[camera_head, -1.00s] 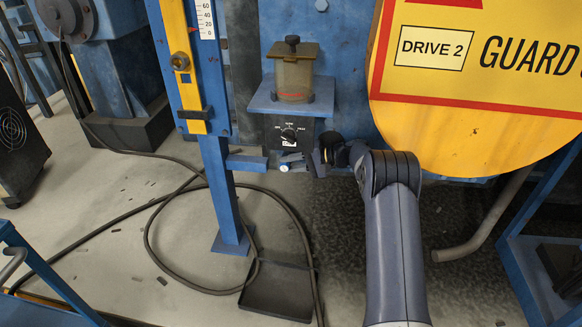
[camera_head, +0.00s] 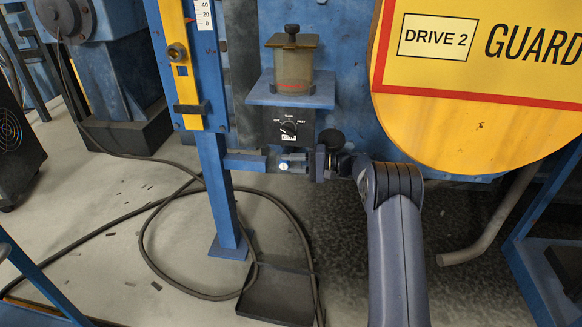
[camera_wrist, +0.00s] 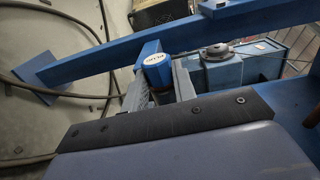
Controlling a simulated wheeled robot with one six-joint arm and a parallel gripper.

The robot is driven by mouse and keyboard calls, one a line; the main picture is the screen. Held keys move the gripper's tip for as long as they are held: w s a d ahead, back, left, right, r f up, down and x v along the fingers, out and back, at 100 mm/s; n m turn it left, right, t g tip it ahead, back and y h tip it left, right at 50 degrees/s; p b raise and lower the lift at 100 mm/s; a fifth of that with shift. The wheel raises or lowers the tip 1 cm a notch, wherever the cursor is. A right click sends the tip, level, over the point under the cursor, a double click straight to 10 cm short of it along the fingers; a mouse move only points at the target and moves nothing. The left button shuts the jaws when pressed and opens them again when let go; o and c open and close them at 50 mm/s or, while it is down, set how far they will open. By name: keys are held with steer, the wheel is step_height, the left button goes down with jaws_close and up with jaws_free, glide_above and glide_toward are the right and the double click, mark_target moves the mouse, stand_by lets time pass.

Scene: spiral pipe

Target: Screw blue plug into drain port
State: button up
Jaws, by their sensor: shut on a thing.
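A small blue plug (camera_wrist: 157,74) with a white marked face sits between my two finger tips in the wrist view. My gripper (camera_wrist: 160,88) is shut on it. In the head view my gripper (camera_head: 290,164) points left, below the selector box, and the plug's pale face (camera_head: 283,166) shows small at its tips. Beside the plug is a blue bracket (camera_head: 246,162) on the blue post; I cannot tell whether the plug touches it. I cannot pick out the drain port in either view.
A clear reservoir (camera_head: 293,66) stands on a blue shelf (camera_head: 290,98) above a black selector box (camera_head: 287,127). The yellow guard (camera_head: 470,130) is at right. A loose cable (camera_head: 148,230) and a dark tray (camera_head: 278,295) lie on the floor below.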

stand_by(0.3)
steer(key=shift+f+y+b, duration=0.25)
steer(key=shift+y+b, duration=0.25)
steer(key=shift+b, duration=0.35)
steer(key=shift+f+t+y+b, duration=0.25)
steer(key=shift+t+y+b, duration=0.15)
steer(key=shift+y+b, duration=1.65)
steer(key=shift+r+h+b, duration=0.15)
steer(key=shift+h+b, duration=0.2)
steer(key=shift+b, duration=0.15)
steer(key=shift+a+f+b, duration=0.1)
steer(key=shift+f+b, duration=0.1)
steer(key=shift+b, duration=0.35)
steer(key=shift+a+f+t+y+b, duration=0.15)
steer(key=shift+t+y+b, duration=0.25)
steer(key=shift+y+b, duration=1.8)
steer(key=o, duration=1.1)
steer(key=shift+c, duration=0.2)
